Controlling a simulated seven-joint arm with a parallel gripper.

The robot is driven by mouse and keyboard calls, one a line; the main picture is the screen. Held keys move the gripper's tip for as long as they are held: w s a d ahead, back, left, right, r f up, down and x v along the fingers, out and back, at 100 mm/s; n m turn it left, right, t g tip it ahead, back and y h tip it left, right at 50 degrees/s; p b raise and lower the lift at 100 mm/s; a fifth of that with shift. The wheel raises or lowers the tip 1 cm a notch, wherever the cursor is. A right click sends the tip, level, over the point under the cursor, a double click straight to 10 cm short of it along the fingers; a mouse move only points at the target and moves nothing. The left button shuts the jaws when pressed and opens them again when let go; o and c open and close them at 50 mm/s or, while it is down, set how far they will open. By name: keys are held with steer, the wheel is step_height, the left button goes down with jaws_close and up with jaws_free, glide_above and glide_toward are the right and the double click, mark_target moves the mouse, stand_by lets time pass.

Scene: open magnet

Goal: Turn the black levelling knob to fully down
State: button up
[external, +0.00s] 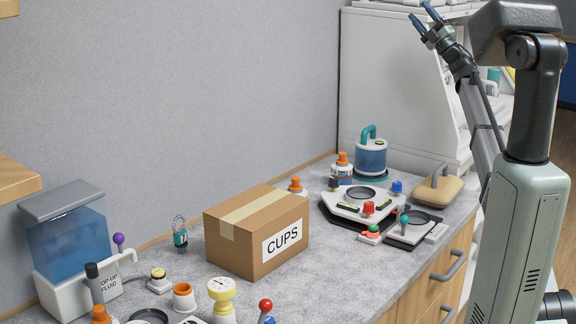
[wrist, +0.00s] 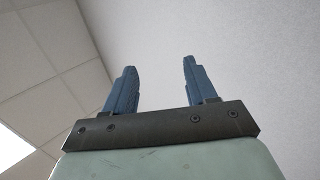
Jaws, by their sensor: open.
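A small black knob (external: 333,184) stands at the back left corner of a white three-cornered platform (external: 349,209) on the counter in the external view. I take it for the black levelling knob; its setting is too small to read. The platform also carries a red knob (external: 368,207) at the front and a blue knob (external: 397,187) at the right. My gripper (external: 424,15) is high above the counter, far from the knob, pointing up and left. In the wrist view, my gripper (wrist: 160,66) has its blue fingers apart with nothing between them; only wall and ceiling show behind.
A cardboard box marked CUPS (external: 232,238) stands left of the platform. A blue-windowed jar (external: 370,157) is behind it. A tan handled block (external: 437,191) and a dark-based device (external: 405,237) sit to the right. A white cabinet (external: 400,90) rises behind.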

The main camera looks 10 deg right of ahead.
steer(key=w+a+f+m+t+h, duration=0.1)
steer(key=w+a+f+m+h, duration=0.2)
steer(key=a, duration=0.6)
steer(key=w+a+f+m+h, duration=0.1)
steer(key=w+a+m+h, duration=0.1)
steer(key=w+a+h, duration=0.35)
steer(key=w+a+f+m+t+h, duration=0.1)
steer(key=w+a+m+h, duration=0.3)
steer(key=a, duration=0.7)
steer(key=n+g+h, duration=0.6)
steer(key=n+g, duration=0.3)
steer(key=g, duration=1.3)
glide_above(335, 179)
step_height(335, 179, down, 28)
steer(key=shift+y, duration=0.25)
step_height(335, 179, down, 14)
steer(key=shift+w, duration=0.15)
steer(key=shift+c, duration=0.2)
